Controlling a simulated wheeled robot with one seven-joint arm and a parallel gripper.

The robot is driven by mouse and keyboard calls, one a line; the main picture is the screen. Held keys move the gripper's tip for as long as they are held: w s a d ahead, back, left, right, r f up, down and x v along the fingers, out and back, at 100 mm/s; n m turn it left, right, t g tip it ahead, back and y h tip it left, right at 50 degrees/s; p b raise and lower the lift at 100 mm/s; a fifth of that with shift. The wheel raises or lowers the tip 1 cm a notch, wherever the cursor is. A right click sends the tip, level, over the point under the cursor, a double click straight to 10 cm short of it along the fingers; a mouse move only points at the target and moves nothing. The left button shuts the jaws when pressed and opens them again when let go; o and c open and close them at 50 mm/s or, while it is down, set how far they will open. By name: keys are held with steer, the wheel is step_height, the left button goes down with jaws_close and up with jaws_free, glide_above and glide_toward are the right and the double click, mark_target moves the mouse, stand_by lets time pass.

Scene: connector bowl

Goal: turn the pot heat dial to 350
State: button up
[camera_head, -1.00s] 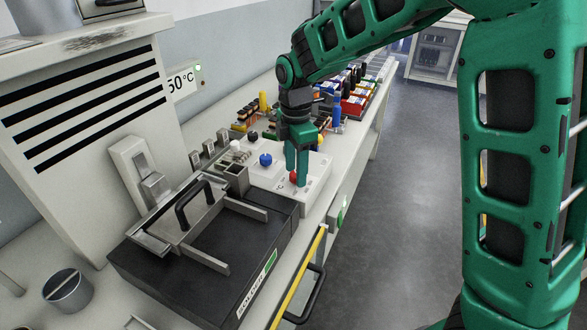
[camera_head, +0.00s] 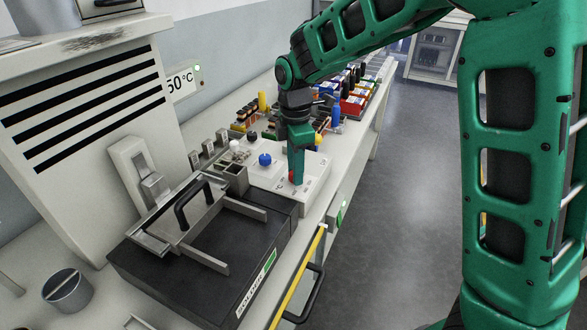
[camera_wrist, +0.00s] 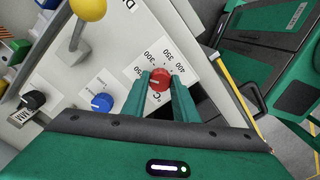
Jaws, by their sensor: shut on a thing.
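The red heat dial (camera_wrist: 159,78) sits on a white panel (camera_wrist: 187,42) with a printed scale; 250, 300, 350, 400 and a °C mark are legible. In the wrist view my gripper (camera_wrist: 161,84) has one green finger on each side of the dial, shut on it. A pale pointer mark shows on the dial's left part, toward the 250 side; its exact reading is unclear. In the head view my gripper (camera_head: 296,180) points down onto the panel, and its finger hides most of the dial.
A blue knob (camera_wrist: 102,102) and a black knob (camera_wrist: 33,99) stand left of the dial. A yellow ball-topped lever (camera_wrist: 88,9) rises nearby. The black solder pot (camera_head: 235,250) with its metal frame is in front. Coloured bins (camera_head: 354,104) stand farther back on the bench.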

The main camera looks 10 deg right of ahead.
steer(key=m, duration=0.5)
steer(key=shift+w+r, duration=0.15)
steer(key=shift+w, duration=0.15)
steer(key=m, duration=0.4)
steer(key=shift+m, duration=0.4)
steer(key=m, duration=0.4)
steer(key=shift+w+d+m, duration=0.1)
steer(key=shift+m, duration=2.2)
steer(key=o, duration=1.1)
steer(key=shift+s, duration=0.2)
steer(key=shift+c, duration=0.2)
step_height(320, 180, up, 10)
steer(key=shift+r, duration=0.25)
